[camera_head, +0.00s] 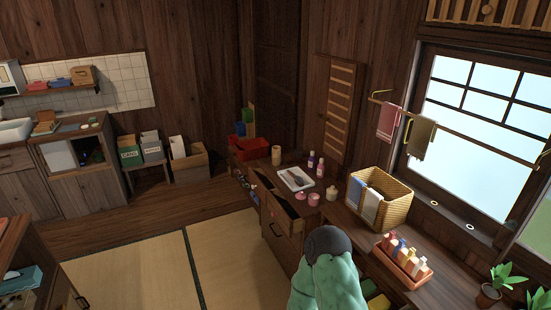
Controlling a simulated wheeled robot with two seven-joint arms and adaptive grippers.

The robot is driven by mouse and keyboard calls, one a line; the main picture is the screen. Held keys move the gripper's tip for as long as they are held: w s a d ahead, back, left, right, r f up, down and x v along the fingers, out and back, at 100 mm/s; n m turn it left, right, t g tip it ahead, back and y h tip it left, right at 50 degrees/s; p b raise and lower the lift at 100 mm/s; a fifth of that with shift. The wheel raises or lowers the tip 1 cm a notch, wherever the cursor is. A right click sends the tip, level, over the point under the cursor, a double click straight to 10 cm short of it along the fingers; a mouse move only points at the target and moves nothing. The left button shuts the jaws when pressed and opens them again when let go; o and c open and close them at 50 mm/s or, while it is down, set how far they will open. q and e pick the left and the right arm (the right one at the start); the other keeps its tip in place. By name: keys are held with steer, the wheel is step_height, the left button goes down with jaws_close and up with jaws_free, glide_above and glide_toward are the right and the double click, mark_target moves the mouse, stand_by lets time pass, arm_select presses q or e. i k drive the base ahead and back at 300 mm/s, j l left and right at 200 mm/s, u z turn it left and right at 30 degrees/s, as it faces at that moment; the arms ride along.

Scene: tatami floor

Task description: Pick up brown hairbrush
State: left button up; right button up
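A white tray (284,175) sits on the dark wooden cabinet near the middle of the view. A small, dark, elongated item (297,178) lies in it; it may be the brown hairbrush, but it is too small to tell for sure. A teal-green part of my own arm with a black rounded top shows at the bottom centre, well in front of the tray. Neither gripper's fingers can be seen.
Purple and pink bottles (320,167) stand behind the tray, and small pink jars (314,199) stand to its right. A drawer (282,215) below stands open. A wicker basket (396,208) and bottle tray (401,270) are further right. Tatami (240,262) lies clear to the left.

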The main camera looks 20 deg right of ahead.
mark_target(298, 180)
steer(key=i+l+z, duration=0.15)
steer(key=i, duration=0.35)
steer(key=i+l+z, duration=0.15)
steer(key=i, duration=0.3)
